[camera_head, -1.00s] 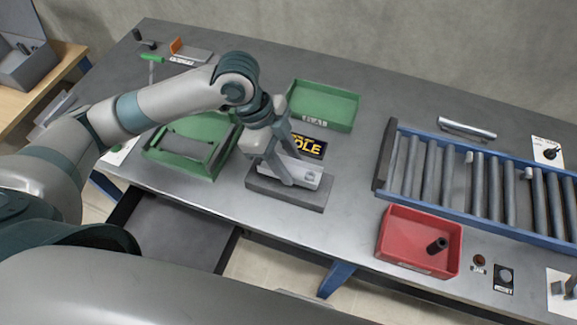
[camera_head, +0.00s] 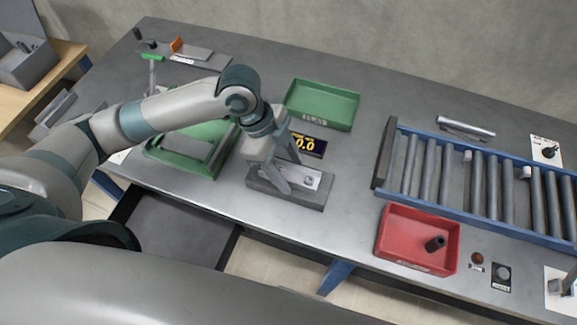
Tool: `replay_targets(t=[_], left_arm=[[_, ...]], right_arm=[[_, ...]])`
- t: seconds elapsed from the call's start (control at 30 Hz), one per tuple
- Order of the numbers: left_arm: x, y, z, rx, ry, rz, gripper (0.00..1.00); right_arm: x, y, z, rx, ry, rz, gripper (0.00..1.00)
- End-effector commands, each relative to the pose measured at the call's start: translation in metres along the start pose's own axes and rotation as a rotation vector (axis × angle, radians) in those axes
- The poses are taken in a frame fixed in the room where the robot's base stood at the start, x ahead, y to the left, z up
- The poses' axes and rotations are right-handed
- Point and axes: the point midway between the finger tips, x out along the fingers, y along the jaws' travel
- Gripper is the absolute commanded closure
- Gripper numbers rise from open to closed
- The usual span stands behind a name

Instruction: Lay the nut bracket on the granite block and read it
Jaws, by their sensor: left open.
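The nut bracket (camera_head: 311,179), a light grey metal piece with a round nut on it, lies on the dark granite block (camera_head: 262,184). The block stands near the front edge of the table. My left gripper (camera_head: 289,174) is open just above the bracket, one finger at its front side and the other toward its back. The fingers and wrist hide the bracket's left part, so I cannot tell whether they touch it. A black display (camera_head: 308,145) with yellow characters, reading about "0.0", stands behind the block. My right gripper is not in view.
A green tray (camera_head: 322,122) stands behind the display, and another green tray (camera_head: 180,160) is left, partly under my arm. A red bin (camera_head: 392,250) with a dark cylinder stands front right. A blue-framed roller conveyor (camera_head: 470,222) fills the right. An open drawer is below.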

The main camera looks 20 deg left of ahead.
Motion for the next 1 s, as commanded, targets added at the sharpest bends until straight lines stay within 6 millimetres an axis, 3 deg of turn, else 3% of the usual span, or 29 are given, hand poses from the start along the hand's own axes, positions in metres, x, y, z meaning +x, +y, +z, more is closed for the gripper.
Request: replay_targets(t=[0.17,0.37,0.8,1.0], left_arm=[[-0.004,-0.001,-0.001,0.0,0.0,-0.002,0.44],[-0.022,-0.001,0.0,0.002,-0.001,-0.004,0.44],[-0.097,-0.001,0.0,0.002,-0.001,-0.005,0.44],[-0.117,-0.001,-0.001,-0.001,0.0,-0.002,0.44]], right_arm=[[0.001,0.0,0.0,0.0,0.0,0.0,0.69],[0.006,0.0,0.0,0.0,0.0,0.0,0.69],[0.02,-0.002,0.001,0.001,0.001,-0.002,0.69],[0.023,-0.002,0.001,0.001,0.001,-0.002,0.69]])
